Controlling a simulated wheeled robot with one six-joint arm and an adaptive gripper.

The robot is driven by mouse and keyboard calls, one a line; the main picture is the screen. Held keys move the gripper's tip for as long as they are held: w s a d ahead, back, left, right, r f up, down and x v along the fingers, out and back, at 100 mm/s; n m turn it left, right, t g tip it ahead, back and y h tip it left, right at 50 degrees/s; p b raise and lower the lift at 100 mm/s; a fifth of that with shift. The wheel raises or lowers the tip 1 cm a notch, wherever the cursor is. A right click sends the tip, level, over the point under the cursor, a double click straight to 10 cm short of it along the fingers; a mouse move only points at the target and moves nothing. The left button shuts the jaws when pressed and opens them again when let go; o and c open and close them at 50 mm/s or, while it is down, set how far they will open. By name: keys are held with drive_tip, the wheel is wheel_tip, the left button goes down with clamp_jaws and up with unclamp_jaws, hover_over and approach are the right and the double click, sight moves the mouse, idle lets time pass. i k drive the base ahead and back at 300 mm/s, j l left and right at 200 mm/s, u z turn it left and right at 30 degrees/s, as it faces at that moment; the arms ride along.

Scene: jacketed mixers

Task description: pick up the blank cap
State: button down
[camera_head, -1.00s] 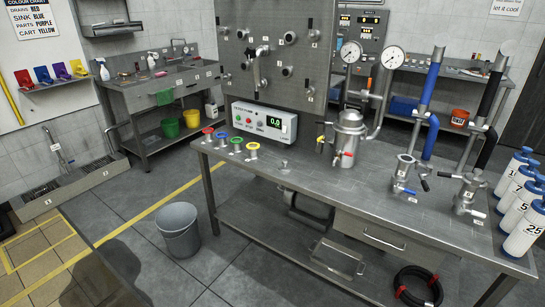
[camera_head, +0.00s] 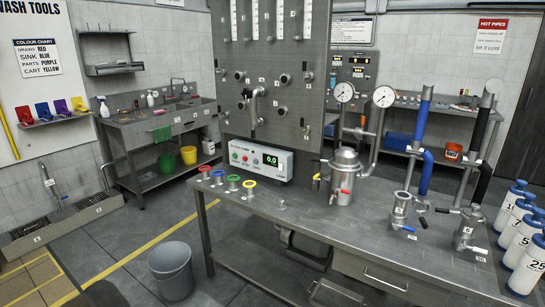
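A small grey metal piece (camera_head: 282,204) sits alone on the steel bench (camera_head: 345,232), right of the colour-ringed fittings and in front of the jacketed vessel. It looks like the blank cap, but it is too small to be sure. The steel jacketed vessel (camera_head: 345,175) stands upright on the bench with a red-handled valve low at its front. My gripper is not in view, so nothing shows of its state.
Several fittings with red, blue, green and yellow rings (camera_head: 233,182) line the bench's left end. A control box (camera_head: 262,160) stands behind them. Valve assemblies (camera_head: 400,212) and white bottles (camera_head: 525,250) fill the right. A grey bucket (camera_head: 171,270) stands on the floor left of the bench.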

sight(281, 206)
drive_tip(key=i+u, duration=0.3)
drive_tip(key=i, duration=0.25)
drive_tip(key=i+l+u, duration=0.3)
drive_tip(key=i, duration=0.2)
drive_tip(key=j, duration=0.1)
